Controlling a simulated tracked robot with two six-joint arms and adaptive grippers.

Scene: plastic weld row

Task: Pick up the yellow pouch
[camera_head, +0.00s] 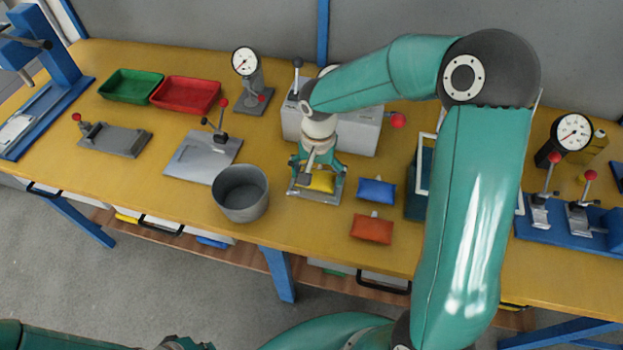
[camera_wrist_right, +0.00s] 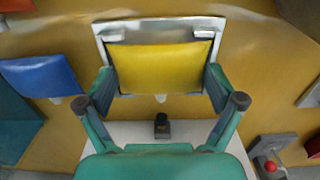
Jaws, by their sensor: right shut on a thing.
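The yellow pouch (camera_head: 320,181) lies at a small metal plate (camera_head: 318,198) near the middle of the bench. In the right wrist view the yellow pouch (camera_wrist_right: 163,68) fills the space between my fingers, with the metal plate's frame (camera_wrist_right: 160,26) behind it. My right gripper (camera_head: 317,178) points down over the plate and is shut on the pouch's two sides; it also shows in the wrist view (camera_wrist_right: 162,85). I cannot tell whether the pouch is clear of the plate. My left gripper (camera_head: 187,343) is only partly in view at the bottom edge; its fingers are hidden.
A blue pouch (camera_head: 376,191) and an orange pouch (camera_head: 372,228) lie to the right. A grey pot (camera_head: 240,193) stands to the left. A grey-white machine (camera_head: 362,133) with a red knob is behind my gripper. Green (camera_head: 131,85) and red (camera_head: 186,94) trays lie further left.

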